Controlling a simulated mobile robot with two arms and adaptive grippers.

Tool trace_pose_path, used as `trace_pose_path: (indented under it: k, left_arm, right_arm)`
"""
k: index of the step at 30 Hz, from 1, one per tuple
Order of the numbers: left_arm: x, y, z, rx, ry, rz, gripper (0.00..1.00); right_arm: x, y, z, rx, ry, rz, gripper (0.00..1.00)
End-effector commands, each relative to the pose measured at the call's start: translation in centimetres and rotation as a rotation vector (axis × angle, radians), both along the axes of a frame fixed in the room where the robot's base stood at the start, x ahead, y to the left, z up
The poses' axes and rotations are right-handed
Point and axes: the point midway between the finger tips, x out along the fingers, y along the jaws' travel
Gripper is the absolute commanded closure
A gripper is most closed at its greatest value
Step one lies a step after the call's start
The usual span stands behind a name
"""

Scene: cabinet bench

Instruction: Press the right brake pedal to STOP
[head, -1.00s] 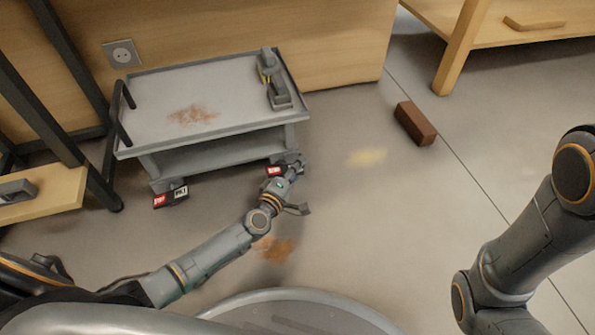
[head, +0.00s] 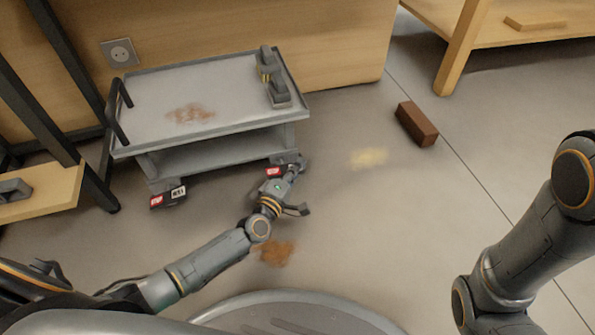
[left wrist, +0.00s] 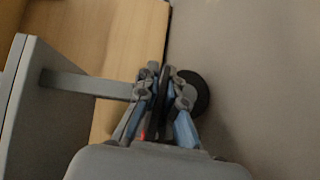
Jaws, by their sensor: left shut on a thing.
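A grey two-shelf cart (head: 205,155) stands against the wooden cabinet. Its right brake pedal (head: 274,171), with a red label, is at the front right caster, partly hidden by my left gripper. The left pedal (head: 167,198) shows red and white labels at the front left. My left gripper (head: 298,166) is low at the cart's front right corner. In the left wrist view its fingers (left wrist: 162,90) are close together around a dark part in front of the round black wheel (left wrist: 197,92); a little red shows at their base. My right gripper is out of view.
A small grey device (head: 274,78) and a rusty stain lie on the cart top. A brown block (head: 416,124) lies on the floor to the right. A wooden table leg (head: 462,48) stands behind it.

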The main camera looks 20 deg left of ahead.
Motion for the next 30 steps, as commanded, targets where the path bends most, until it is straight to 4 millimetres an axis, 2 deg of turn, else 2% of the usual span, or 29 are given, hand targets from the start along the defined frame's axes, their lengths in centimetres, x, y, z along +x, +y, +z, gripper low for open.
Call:
trace_pose_path:
  k: [5, 15, 27, 28, 30]
  left_arm:
    - [0.1, 0.2, 0.3, -0.059, -0.043, 0.002, 1.00]
    - [0.0, 0.2, 1.0, -0.226, -0.154, -0.001, 1.00]
    - [0.0, 0.2, 1.2, -0.250, -0.170, -0.002, 1.00]
    - [0.0, 0.2, 1.2, -0.250, -0.170, -0.002, 0.89]
    - [-0.1, 0.2, 1.2, -0.250, -0.170, -0.002, 0.75]
  right_arm:
    - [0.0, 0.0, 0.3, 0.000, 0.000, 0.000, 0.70]
    - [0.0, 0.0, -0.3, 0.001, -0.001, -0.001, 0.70]
    - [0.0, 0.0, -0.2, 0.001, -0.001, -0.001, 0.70]
    - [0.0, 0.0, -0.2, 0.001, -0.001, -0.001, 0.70]
    - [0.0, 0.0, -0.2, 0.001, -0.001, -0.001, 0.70]
